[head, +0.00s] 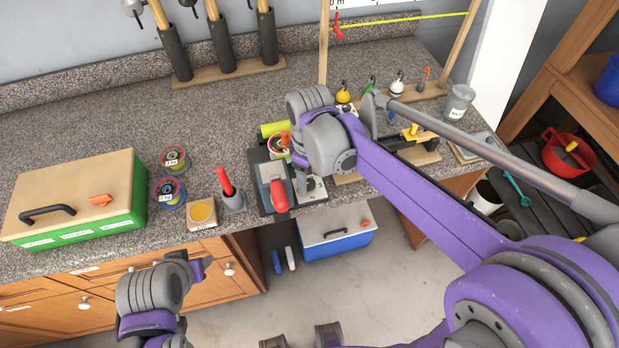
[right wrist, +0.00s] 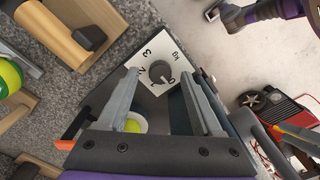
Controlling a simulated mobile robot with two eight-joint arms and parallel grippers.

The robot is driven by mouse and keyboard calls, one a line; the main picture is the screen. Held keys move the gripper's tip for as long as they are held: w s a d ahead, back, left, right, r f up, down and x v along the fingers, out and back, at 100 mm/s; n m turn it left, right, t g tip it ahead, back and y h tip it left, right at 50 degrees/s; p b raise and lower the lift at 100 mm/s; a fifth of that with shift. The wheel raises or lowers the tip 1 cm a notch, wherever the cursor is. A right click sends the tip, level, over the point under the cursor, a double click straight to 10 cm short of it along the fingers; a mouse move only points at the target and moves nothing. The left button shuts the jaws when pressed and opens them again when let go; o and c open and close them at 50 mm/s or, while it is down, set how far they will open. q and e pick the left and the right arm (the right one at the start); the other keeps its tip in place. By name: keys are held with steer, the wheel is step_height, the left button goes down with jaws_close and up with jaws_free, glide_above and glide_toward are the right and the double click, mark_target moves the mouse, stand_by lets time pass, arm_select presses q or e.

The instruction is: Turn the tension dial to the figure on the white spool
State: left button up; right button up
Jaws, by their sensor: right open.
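The tension dial (right wrist: 159,72) is a dark round knob on a white plate marked with figures and "kg". Its pointer seems to face the low figures, but the exact setting is too small to tell. My right gripper (right wrist: 157,84) is open, its fingers pointing at the dial, one on each side; I cannot tell if they touch it. In the head view the dial plate (head: 314,188) shows below my right wrist. Two labelled spools stand on the worktop, a green-centred one (head: 173,158) and a blue-centred one (head: 168,192); no spool is clearly white. My left gripper (head: 202,266) is low before the bench, its jaws unclear.
A green box with a wooden lid (head: 75,200) stands on the left of the worktop (head: 110,140). A rack with hanging floats (head: 397,88) is behind my right arm.

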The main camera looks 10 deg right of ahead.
steer(key=shift+f, duration=0.45)
steer(key=shift+c, duration=0.2)
jaws_close()
steer(key=shift+m, duration=0.4)
steer(key=m, duration=0.4)
steer(key=shift+m+b, duration=0.3)
steer(key=shift+b, duration=0.1)
steer(key=m, duration=0.6)
steer(key=shift+m, duration=0.3)
